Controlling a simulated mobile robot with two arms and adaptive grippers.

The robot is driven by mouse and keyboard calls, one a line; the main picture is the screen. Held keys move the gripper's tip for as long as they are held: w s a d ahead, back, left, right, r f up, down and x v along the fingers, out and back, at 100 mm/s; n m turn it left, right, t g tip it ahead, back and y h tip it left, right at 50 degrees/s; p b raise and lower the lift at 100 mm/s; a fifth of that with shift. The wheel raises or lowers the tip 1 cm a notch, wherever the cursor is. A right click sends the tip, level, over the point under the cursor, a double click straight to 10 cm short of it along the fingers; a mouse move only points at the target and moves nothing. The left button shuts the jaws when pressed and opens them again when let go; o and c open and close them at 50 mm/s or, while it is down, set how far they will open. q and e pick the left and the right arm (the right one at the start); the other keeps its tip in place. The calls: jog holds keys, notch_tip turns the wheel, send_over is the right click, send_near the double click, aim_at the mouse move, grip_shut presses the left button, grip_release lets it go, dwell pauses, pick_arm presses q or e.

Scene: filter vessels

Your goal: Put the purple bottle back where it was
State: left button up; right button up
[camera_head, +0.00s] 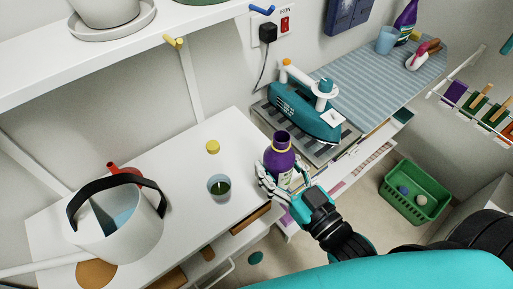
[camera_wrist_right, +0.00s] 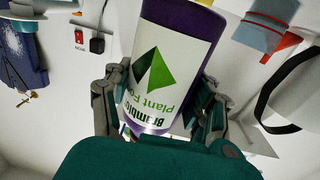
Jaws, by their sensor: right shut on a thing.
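The purple bottle (camera_head: 279,158) with a white label is held upright by my right gripper (camera_head: 284,187), at the right end of the white table. Its mouth is open and uncapped. In the right wrist view the bottle (camera_wrist_right: 172,65) shows a "Plant Food" label, with the fingers of my right gripper (camera_wrist_right: 160,105) shut on both its sides. I cannot tell whether its base touches the table. A yellow cap (camera_head: 212,147) lies on the table. A glass (camera_head: 219,186) with dark green contents stands left of the bottle. My left gripper is out of view.
A white watering can (camera_head: 118,222) with a dark handle stands on the table (camera_head: 165,155) at the left. A teal iron (camera_head: 303,112) stands behind the bottle, by a striped ironing board (camera_head: 375,78). Another purple bottle (camera_head: 405,21) stands at the board's far end. A green basket (camera_head: 414,192) is at the right.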

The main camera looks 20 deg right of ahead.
jog(key=w+f, duration=0.1)
jog(key=w, duration=0.2)
jog(key=w+a+f+p, duration=0.1)
jog(key=w, duration=0.2)
jog(key=w+f+p, duration=0.1)
jog(key=w+f, duration=0.1)
jog(key=w, duration=0.1)
jog(key=shift+w+a, duration=0.2)
jog(key=shift+a, duration=0.05)
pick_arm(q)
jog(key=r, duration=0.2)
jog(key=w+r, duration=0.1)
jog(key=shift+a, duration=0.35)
pick_arm(e)
jog(key=shift+f, duration=0.15)
jog(key=shift+f, duration=0.15)
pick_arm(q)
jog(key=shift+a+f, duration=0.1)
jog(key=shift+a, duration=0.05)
pick_arm(e)
jog(key=o, duration=1.4)
